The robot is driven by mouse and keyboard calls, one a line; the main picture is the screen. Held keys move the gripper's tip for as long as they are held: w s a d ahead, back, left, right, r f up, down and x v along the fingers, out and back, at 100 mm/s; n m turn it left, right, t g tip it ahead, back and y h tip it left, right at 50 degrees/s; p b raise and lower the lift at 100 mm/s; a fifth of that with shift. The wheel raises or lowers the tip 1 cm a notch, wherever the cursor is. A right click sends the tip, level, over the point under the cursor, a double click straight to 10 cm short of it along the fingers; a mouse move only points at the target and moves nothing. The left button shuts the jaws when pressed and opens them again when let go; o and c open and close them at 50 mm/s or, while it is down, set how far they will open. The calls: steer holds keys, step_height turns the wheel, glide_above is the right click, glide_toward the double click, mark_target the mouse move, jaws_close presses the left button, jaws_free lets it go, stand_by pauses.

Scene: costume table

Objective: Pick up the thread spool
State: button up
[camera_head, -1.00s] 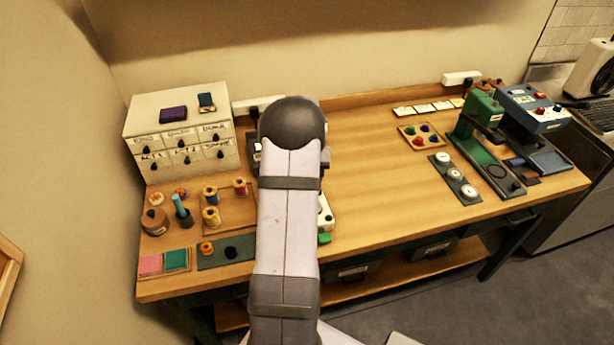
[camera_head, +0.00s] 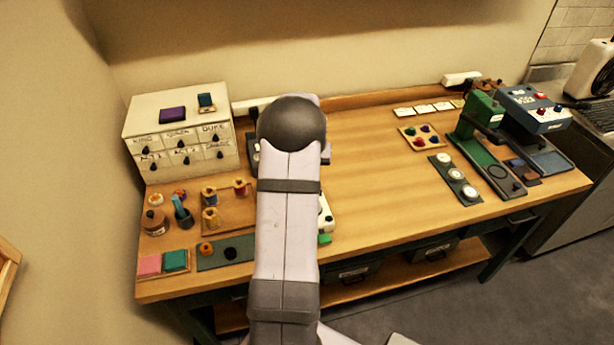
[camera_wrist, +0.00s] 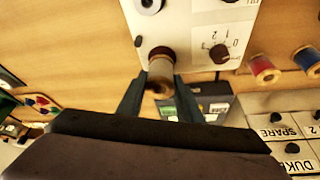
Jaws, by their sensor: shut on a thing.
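The thread spool (camera_wrist: 160,67), with a brown end and a pale grey-tan body, is between my gripper's two teal fingers in the wrist view. My gripper (camera_wrist: 160,82) is shut on it. Behind the spool is a white panel (camera_wrist: 185,25) with dark knobs; I cannot tell whether the spool touches it. In the head view my own arm hides the gripper and the held spool.
Other spools, including a red one (camera_head: 241,188) and a yellow one (camera_head: 210,218), stand on a wooden tray at left. A white drawer cabinet (camera_head: 180,135) is behind them. A green machine (camera_head: 482,115) stands at right. The table's middle right (camera_head: 375,170) is clear.

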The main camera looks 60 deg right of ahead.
step_height(320, 180, up, 8)
steer(key=r+b, duration=0.1)
steer(key=b, duration=0.2)
steer(key=w+a+f+n+b, duration=0.1)
steer(key=w+a+f, duration=0.1)
steer(key=w+a, duration=0.1)
steer(key=w+a+f+n+b, duration=0.1)
steer(key=w+a+f, duration=0.1)
steer(key=w+a, duration=0.1)
steer(key=w+a+f+n+t, duration=0.1)
steer(key=w+a+f, duration=0.1)
steer(key=w, duration=0.3)
steer(key=shift+a+f+n+y+b, duration=0.15)
steer(key=shift+a+n+y+b, duration=0.2)
steer(key=shift+a, duration=0.25)
steer(key=w+a+r+n+t+y, duration=0.1)
steer(key=a+n+y, duration=0.4)
steer(key=n, duration=0.9)
steer(key=shift+w+a, duration=0.35)
steer(key=shift+a, duration=0.7)
steer(key=shift+f+p, duration=1.65)
steer(key=shift+f, duration=3.3)
steer(key=shift+f, duration=0.15)
